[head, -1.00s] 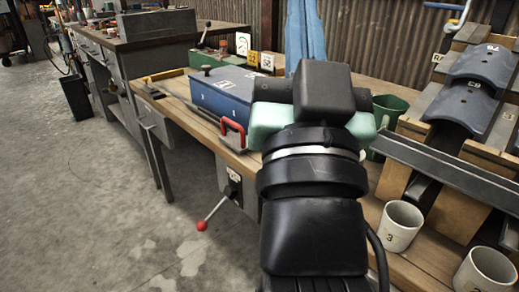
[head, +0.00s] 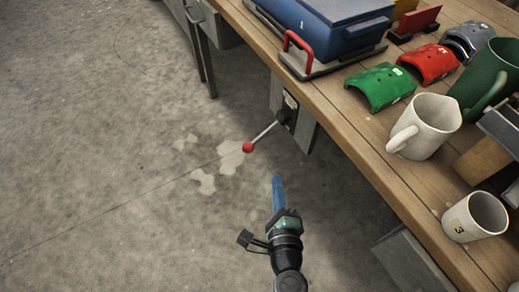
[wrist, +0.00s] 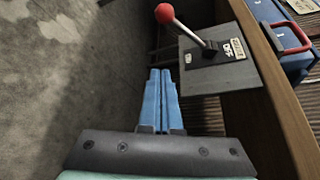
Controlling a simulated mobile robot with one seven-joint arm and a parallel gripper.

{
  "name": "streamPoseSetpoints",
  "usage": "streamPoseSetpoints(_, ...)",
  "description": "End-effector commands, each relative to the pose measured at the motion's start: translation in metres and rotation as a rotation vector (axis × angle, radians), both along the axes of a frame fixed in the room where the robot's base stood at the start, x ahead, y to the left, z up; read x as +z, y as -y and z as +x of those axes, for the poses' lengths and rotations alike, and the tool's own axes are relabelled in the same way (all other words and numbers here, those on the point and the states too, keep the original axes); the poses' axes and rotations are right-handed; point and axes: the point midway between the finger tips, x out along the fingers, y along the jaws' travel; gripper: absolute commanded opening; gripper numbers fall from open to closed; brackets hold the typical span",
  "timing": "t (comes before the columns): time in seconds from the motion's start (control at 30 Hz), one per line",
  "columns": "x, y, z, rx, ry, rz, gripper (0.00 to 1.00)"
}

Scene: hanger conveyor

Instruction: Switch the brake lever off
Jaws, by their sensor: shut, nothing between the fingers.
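The brake lever (head: 264,133) is a metal rod with a red ball knob (head: 248,147). It juts out from a grey plate (head: 294,118) on the front side of the bench and points down to the left. In the wrist view the lever (wrist: 188,32) is ahead of my fingers and a little right, with a label reading "OFF" by its base. My gripper (head: 277,178) has blue fingers held together, with nothing between them. It is below and right of the knob in the head view, apart from the lever. In the wrist view the fingertips (wrist: 160,72) point toward the lever.
The wooden bench (head: 335,105) runs along the right. On it are a blue box (head: 335,22) with a red handle, a green curved piece (head: 380,86), a red one (head: 428,63), a white mug (head: 428,125) and another marked 3 (head: 474,217). The floor at left is clear.

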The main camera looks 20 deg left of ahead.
Motion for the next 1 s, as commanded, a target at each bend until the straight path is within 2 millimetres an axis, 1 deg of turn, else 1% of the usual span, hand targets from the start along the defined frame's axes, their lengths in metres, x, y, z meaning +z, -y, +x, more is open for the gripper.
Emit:
streamPoseSetpoints(0.17,-0.001,-0.002,0.006,0.001,0.004,-0.003,0.0)
streamPoseSetpoints(0.27,-0.003,-0.008,0.016,0.004,0.005,-0.001,0.0)
streamPoseSetpoints(0.6,-0.017,-0.036,0.074,0.004,0.006,-0.004,0.0)
streamPoseSetpoints(0.7,-0.021,-0.043,0.089,0.004,0.005,-0.004,0.0)
streamPoseSetpoints(0.73,-0.02,-0.046,0.091,0.004,0.005,-0.004,0.0)
streamPoseSetpoints(0.8,-0.011,-0.055,0.079,0.005,0.001,-0.004,0.0)
streamPoseSetpoints(1.0,-0.003,-0.067,0.067,0.001,0.003,-0.003,0.0)
